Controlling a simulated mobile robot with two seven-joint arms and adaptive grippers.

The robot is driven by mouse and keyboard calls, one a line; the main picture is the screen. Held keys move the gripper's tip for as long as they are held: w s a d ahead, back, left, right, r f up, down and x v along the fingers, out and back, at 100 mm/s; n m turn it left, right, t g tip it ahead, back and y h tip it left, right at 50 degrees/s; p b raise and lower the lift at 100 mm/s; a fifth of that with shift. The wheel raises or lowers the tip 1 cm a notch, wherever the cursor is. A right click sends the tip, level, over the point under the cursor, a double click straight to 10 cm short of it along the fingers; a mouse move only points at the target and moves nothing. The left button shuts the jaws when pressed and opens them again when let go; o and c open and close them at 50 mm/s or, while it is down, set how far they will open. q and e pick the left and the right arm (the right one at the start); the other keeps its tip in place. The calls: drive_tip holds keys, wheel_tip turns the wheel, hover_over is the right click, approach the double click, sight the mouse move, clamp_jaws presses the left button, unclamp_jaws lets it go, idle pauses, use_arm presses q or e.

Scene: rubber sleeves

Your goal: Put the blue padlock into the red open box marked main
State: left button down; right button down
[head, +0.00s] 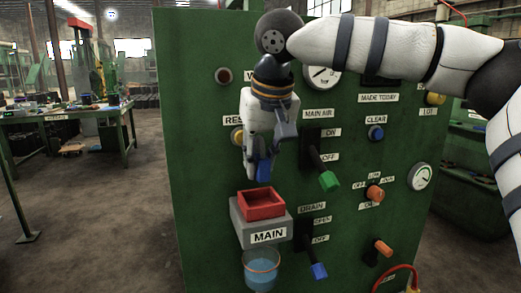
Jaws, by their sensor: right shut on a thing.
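The blue padlock (264,171) hangs at the tip of my right gripper (262,160), which is shut on it and points down. Most of the padlock is hidden by the fingers. The red open box (262,206) sits on a grey ledge with a white MAIN label (269,236), on the front of the green panel. In the picture the padlock is a short way above the box, apart from it. My left gripper is not in view.
The green panel (205,150) carries a green-tipped lever (328,180) right of the gripper, a blue-tipped lever (318,270), gauges and knobs. A bucket of blue liquid (261,272) is below the ledge. A workbench (75,120) stands far left.

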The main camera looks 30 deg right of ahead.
sight(261, 189)
drive_tip(key=shift+f, duration=2.95)
drive_tip(key=c, duration=1.3)
unclamp_jaws()
